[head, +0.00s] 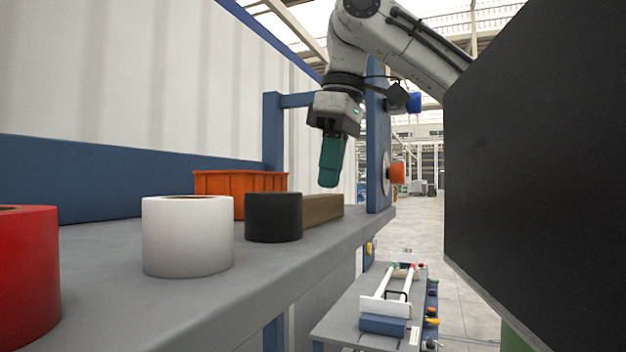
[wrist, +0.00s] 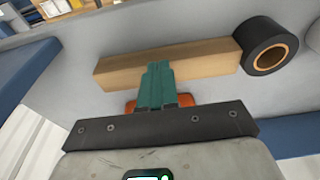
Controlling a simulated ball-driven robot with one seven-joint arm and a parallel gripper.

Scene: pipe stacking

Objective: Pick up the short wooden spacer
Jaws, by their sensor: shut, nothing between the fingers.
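The wooden spacer (wrist: 205,61) is a light brown block lying on the grey bench top (wrist: 190,25) in the wrist view. In the head view the spacer (head: 322,208) is partly hidden behind the black roll. My gripper (head: 328,185) has green fingers, pointing down, shut and empty. In the head view the fingertips are just above the spacer's height. In the wrist view the fingertips (wrist: 158,64) overlap the middle of the spacer. I cannot tell whether they touch it.
A black roll (head: 274,218) stands close to the spacer's end. A white roll (head: 187,236), a red roll (head: 28,275) and an orange bin (head: 212,182) are also on the bench. A blue post (head: 378,150) stands at the bench's far end. A lower table (head: 345,318) is beyond the bench edge.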

